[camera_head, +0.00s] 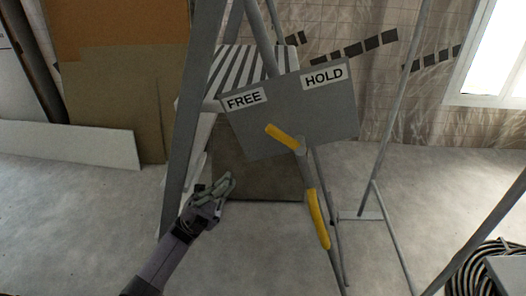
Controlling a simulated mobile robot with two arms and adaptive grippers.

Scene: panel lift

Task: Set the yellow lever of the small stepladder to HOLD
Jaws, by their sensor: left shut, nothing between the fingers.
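The small stepladder (188,110) stands in the middle of the view with grey legs. A grey plate (325,112) on it carries a FREE label (244,99) at left and a HOLD label (323,76) at right. The yellow lever (281,136) runs up and left from a pivot at the plate's lower edge, its tip on the FREE side. My left gripper (228,179) is shut and empty, below and left of the lever, apart from it in the picture. My right gripper is not in view.
A yellow sleeve (317,219) is on a ladder leg below the pivot. A striped board (247,68) and a dark panel (258,172) show behind the plate. Thin grey poles (398,110) stand at right. A coiled cable (478,262) lies at lower right. Concrete floor is bare in front.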

